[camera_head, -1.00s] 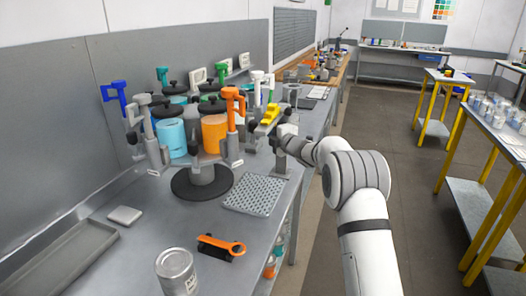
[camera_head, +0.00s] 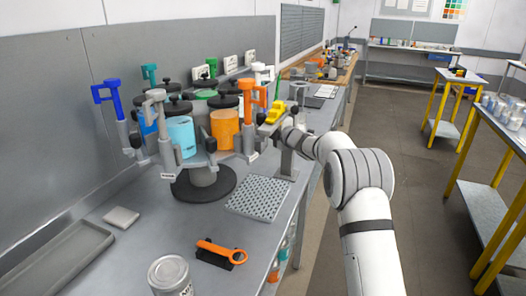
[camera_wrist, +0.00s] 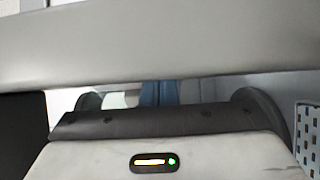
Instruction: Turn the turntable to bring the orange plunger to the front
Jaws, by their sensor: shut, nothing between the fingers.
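The turntable (camera_head: 203,187) stands on a round dark base on the bench and carries several canisters with black lids and plungers around its rim. The orange plunger (camera_head: 252,97) is upright on the right side, beside the orange canister (camera_head: 224,128). A grey-white plunger (camera_head: 156,97) is at the front left, a blue one (camera_head: 105,92) at the far left and a teal one (camera_head: 150,73) at the back. My gripper (camera_head: 268,131) is at the turntable's right side, close to the orange plunger; its fingertips are partly hidden and contact is unclear. In the wrist view a blurred grey surface fills the top.
A perforated grey mat (camera_head: 259,197) lies in front of my gripper. An orange-handled tool (camera_head: 221,251), a metal can (camera_head: 170,275), a small grey block (camera_head: 121,217) and a long tray (camera_head: 55,262) are nearer. A yellow piece (camera_head: 275,112) is beside the gripper.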

